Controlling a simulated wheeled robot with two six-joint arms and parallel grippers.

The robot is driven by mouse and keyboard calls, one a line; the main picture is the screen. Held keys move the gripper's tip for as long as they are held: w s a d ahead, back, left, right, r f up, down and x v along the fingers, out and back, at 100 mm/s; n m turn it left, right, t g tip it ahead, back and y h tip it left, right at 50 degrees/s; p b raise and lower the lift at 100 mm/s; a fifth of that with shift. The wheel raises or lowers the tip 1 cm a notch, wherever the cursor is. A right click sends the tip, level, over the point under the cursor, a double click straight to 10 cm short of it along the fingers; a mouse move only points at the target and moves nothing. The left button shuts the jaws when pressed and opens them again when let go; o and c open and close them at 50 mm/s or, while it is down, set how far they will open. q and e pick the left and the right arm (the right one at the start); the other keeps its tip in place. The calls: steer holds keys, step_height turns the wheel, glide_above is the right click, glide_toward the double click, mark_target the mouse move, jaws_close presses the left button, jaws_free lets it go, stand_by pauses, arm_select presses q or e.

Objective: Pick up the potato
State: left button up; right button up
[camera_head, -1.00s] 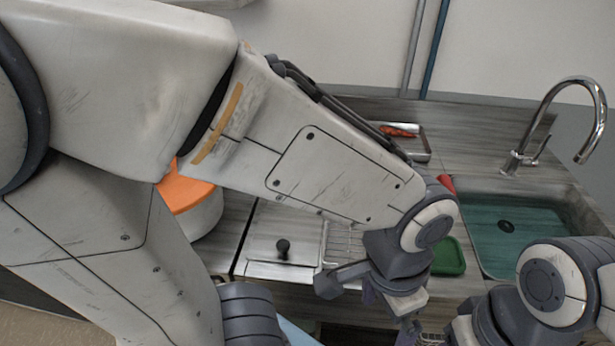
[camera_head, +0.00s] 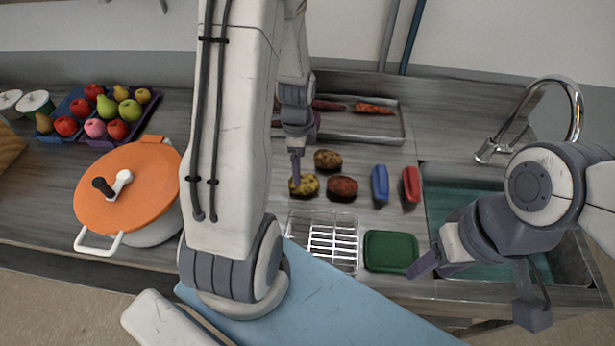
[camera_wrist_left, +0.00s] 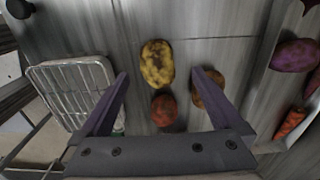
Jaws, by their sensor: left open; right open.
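A yellow, dark-speckled potato (camera_head: 306,186) lies on the counter behind the wire rack. It also shows in the left wrist view (camera_wrist_left: 157,63). A brown potato-like item (camera_head: 327,160) and a reddish one (camera_head: 342,188) lie beside it. My left gripper (camera_wrist_left: 160,76) is open and empty above them, its fingers on either side of the yellow potato in the left wrist view. Its right finger overlaps the brown item there; whether it touches anything I cannot tell. In the head view my left arm hides part of the counter. My right gripper (camera_head: 478,288) is open and empty by the sink.
Blue (camera_head: 380,184) and red (camera_head: 411,185) items lie to the right, before the sink (camera_head: 455,195). A tray (camera_head: 375,128) with vegetables is behind. An orange-lidded pot (camera_head: 130,190) stands left.

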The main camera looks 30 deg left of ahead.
mark_target(304, 184)
arm_select(q)
steer(key=shift+a+f, duration=0.1)
steer(key=shift+f, duration=0.85)
steer(key=f, duration=0.1)
steer(key=f+p, duration=0.2)
steer(key=f, duration=0.1)
steer(key=shift+s+d, duration=0.2)
steer(key=shift+s, duration=0.15)
steer(key=shift+f, duration=0.7)
steer(key=c, duration=1.4)
steer(key=shift+c, duration=0.2)
steer(key=shift+r, duration=0.15)
